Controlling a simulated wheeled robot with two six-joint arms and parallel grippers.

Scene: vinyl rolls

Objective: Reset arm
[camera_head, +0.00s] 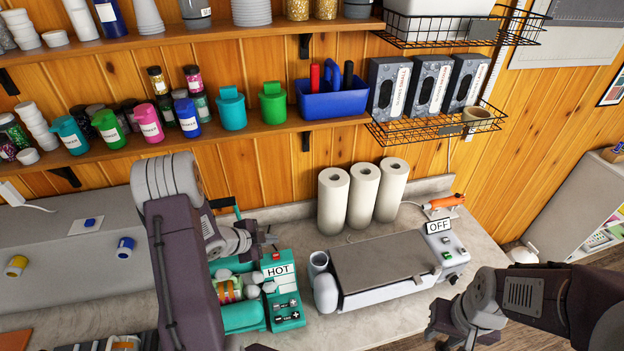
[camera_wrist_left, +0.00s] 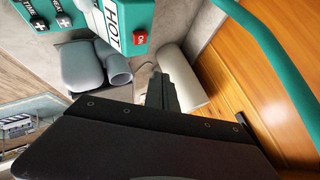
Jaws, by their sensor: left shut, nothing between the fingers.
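My left arm comes down from the left in the head view. Its gripper (camera_head: 268,241) is shut and empty, just above and behind the teal heat press (camera_head: 285,290) with the HOT label. In the left wrist view the closed fingers (camera_wrist_left: 160,90) point toward the counter, with part of the teal press and its red button at the top. My right gripper (camera_head: 440,335) is low at the right, near the counter's front edge, partly cut off by the frame. Its fingers are too unclear to tell open from shut.
A grey-lidded machine (camera_head: 385,265) with an OFF sign stands between the arms. Several paper towel rolls (camera_head: 362,195) stand behind it. An orange tool (camera_head: 445,202) lies at the back right. Shelves (camera_head: 240,135) of bottles and boxes line the wooden wall above.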

